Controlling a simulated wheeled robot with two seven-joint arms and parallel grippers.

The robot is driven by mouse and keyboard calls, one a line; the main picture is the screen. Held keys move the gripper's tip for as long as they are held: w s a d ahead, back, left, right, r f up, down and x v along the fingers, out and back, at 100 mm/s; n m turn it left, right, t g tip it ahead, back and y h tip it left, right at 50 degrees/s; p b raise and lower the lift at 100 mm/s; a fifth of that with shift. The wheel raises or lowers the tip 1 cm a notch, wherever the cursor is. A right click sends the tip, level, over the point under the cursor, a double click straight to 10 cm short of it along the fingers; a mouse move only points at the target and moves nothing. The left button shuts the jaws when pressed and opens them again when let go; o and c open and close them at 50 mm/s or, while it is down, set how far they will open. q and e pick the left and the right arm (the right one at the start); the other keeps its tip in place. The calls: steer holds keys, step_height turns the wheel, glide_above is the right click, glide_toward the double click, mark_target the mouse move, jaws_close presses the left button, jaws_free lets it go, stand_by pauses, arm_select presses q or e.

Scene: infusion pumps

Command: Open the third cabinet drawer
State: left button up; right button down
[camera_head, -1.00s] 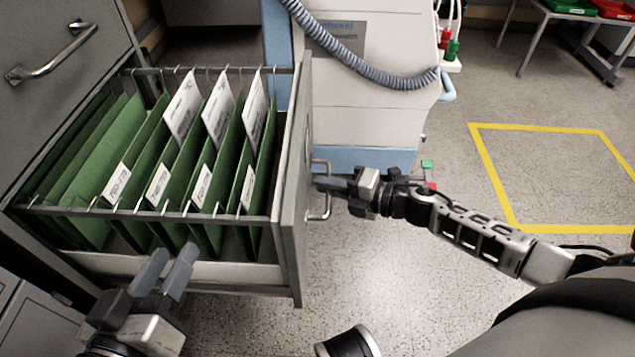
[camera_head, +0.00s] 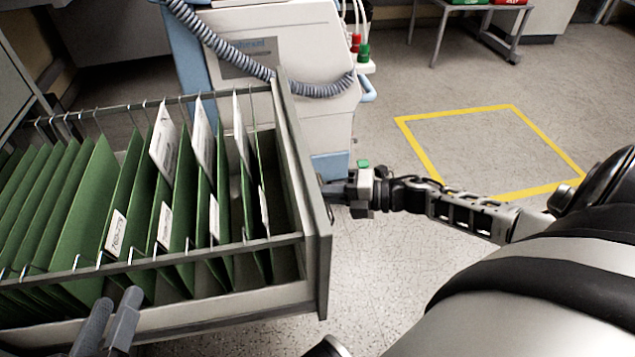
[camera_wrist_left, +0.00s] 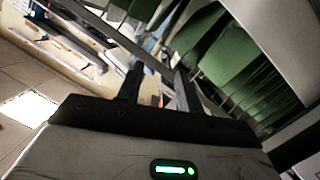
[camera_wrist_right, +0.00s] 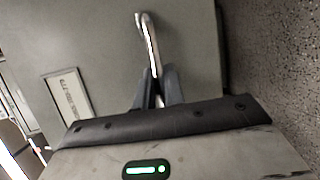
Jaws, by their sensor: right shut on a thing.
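The cabinet drawer (camera_head: 316,240) stands pulled well out in the head view, full of green hanging folders (camera_head: 75,215) with white labels. My right gripper (camera_head: 328,192) is at the drawer's front. In the right wrist view its fingers (camera_wrist_right: 158,92) are shut on the drawer handle (camera_wrist_right: 149,45), a curved metal bar on the grey front panel (camera_wrist_right: 185,45). My left gripper (camera_head: 108,318) is at the near side of the drawer, fingers apart and empty. In the left wrist view its fingers (camera_wrist_left: 158,92) show a gap, with the folders beyond.
A white and blue medical machine (camera_head: 290,60) with a grey corrugated hose stands behind the drawer. A yellow floor square (camera_head: 460,112) lies to the right, on open floor. A small table (camera_head: 478,15) with bins stands at the back.

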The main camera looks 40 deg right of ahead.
steer(key=shift+d, duration=0.1)
steer(key=c, duration=1.5)
jaws_free()
